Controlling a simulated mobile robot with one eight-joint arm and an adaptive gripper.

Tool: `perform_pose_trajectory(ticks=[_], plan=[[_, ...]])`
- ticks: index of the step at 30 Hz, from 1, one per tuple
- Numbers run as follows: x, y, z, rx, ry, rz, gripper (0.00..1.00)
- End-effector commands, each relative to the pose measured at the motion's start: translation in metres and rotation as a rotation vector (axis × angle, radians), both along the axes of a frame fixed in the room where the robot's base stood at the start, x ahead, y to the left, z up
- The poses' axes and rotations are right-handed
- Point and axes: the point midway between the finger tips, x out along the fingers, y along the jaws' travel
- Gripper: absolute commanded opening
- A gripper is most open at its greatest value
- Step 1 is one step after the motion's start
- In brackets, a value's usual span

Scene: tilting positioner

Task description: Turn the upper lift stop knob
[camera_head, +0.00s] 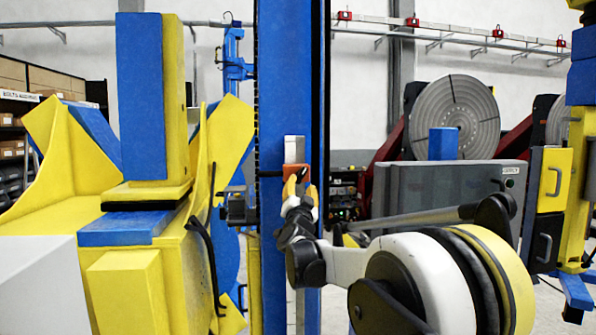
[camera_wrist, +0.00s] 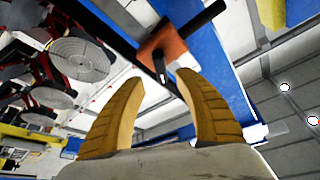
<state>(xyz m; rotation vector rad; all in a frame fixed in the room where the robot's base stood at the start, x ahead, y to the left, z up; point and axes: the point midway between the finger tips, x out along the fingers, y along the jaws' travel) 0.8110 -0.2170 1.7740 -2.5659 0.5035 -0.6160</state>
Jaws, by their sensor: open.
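The upper lift stop is an orange block (camera_head: 287,168) with a dark rod sticking out to the left, on the front of the tall blue column (camera_head: 288,70). In the wrist view the orange block (camera_wrist: 170,42) shows beyond my fingers, with a thick black rod (camera_wrist: 205,18) on one side and a thin dark piece (camera_wrist: 159,66) pointing toward the fingers. I cannot tell for certain which dark piece is the knob. My gripper (camera_wrist: 162,78) is open, its two tan fingers apart on either side of the thin piece's end, without clear contact. In the head view my gripper (camera_head: 297,187) partly covers the block.
A yellow and blue positioner (camera_head: 140,260) stands left of the column. A grey cabinet (camera_head: 445,190) and round slotted discs (camera_head: 455,118) stand behind at the right.

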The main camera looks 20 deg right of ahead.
Motion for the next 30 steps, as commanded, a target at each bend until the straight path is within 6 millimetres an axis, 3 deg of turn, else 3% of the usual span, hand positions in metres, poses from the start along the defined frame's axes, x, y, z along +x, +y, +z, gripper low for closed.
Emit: perform_pose_trajectory(ticks=[9, 22, 26, 30], plan=[[0.046, -0.024, 0.02, 0.0, 0.0, 0.001, 0.4], [0.055, -0.029, 0.022, -0.001, 0.002, 0.001, 0.39], [0.055, -0.029, 0.022, -0.001, 0.002, 0.001, 0.0], [0.055, -0.029, 0.022, -0.001, 0.002, 0.001, 0.0]])
